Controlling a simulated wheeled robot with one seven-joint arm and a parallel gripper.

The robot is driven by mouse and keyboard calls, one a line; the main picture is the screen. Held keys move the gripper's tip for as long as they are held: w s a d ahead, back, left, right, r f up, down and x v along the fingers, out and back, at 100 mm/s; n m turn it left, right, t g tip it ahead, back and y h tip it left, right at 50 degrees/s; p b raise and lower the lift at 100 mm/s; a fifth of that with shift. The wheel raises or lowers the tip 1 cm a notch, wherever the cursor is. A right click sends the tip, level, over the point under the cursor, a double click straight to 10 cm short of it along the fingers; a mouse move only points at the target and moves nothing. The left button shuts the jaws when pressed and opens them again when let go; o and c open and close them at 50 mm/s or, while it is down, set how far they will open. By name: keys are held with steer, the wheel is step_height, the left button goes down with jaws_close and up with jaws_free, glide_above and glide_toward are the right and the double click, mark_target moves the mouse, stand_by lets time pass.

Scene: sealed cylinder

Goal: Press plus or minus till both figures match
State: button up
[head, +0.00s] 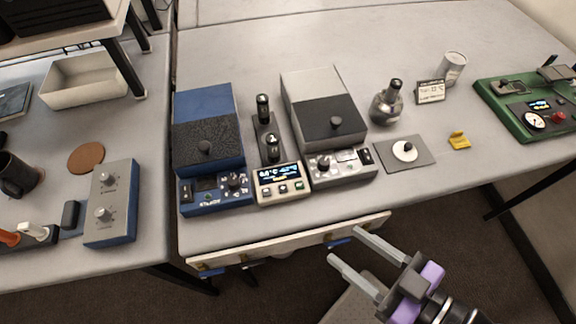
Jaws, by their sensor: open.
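A small cream control box (262,198) stands near the table's front edge, between a blue unit and a grey unit. Its dark display (280,173) shows lit figures, too small to read surely. A row of small buttons (282,188) sits below the display; their plus or minus marks cannot be read. A small card (430,92) with print stands at the back right, also too small to read surely. My gripper (344,244) is open and empty, in front of the table edge, below and right of the cream box and apart from it.
The blue unit (210,110) and grey unit (315,85) flank the box, with black-capped items (263,107) behind it. A metal flask (388,105), grey plate (418,160), yellow piece (459,141) and green device (510,115) stand right. The table's front right is clear.

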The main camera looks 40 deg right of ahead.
jaws_close()
stand_by(1.7)
